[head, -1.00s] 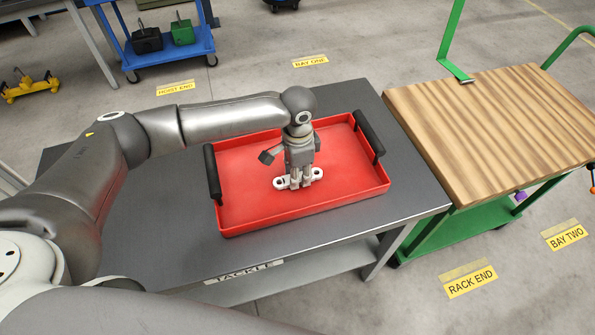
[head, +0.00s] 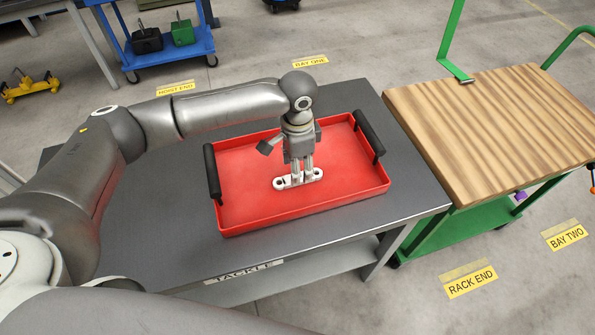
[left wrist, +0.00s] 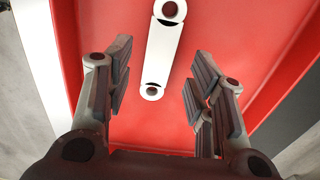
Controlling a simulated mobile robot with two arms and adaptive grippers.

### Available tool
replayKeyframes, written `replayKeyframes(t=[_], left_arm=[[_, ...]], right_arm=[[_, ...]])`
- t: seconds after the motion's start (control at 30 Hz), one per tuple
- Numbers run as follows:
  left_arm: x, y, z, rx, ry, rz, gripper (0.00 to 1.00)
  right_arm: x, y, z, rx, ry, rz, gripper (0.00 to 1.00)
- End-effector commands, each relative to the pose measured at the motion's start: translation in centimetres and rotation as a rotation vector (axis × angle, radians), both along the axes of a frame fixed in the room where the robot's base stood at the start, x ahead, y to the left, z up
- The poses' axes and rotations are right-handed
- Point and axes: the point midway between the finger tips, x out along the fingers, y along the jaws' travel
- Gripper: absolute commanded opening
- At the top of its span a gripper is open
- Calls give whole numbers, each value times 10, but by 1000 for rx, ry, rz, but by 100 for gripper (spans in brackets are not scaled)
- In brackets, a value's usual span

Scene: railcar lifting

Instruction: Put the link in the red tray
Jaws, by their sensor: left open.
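The link (head: 285,182) is a pale flat bar with a hole at each end. It lies on the floor of the red tray (head: 345,193), which stands on the grey table and has a black handle at each end. My left gripper (head: 303,176) is above the link, pointing down. In the left wrist view the link (left wrist: 163,52) lies ahead of and partly between the spread fingers (left wrist: 153,88), which do not touch it. The red tray floor (left wrist: 220,40) shows around it. My right gripper is not in view.
The grey table (head: 150,225) has clear room left of the tray. A green cart with a wooden top (head: 490,120) stands close to its right. A blue cart (head: 165,45) stands behind at the left.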

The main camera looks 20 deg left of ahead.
Motion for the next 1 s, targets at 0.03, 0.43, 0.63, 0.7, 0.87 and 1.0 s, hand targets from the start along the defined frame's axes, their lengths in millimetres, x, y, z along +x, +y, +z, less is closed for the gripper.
replayKeyframes(t=[0.03,0.43,0.63,0.7,0.87,1.0], left_arm=[[2,0,12,-2,-6,1,50],[1,0,81,-1,-2,0,50],[0,0,88,0,-1,1,50],[0,0,88,-1,-1,1,50],[0,0,88,-1,-1,1,50],[-1,-2,86,-4,0,-2,50]], right_arm=[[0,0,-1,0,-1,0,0],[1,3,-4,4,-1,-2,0],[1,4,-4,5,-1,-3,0],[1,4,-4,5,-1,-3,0],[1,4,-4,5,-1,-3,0],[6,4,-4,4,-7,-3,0]])
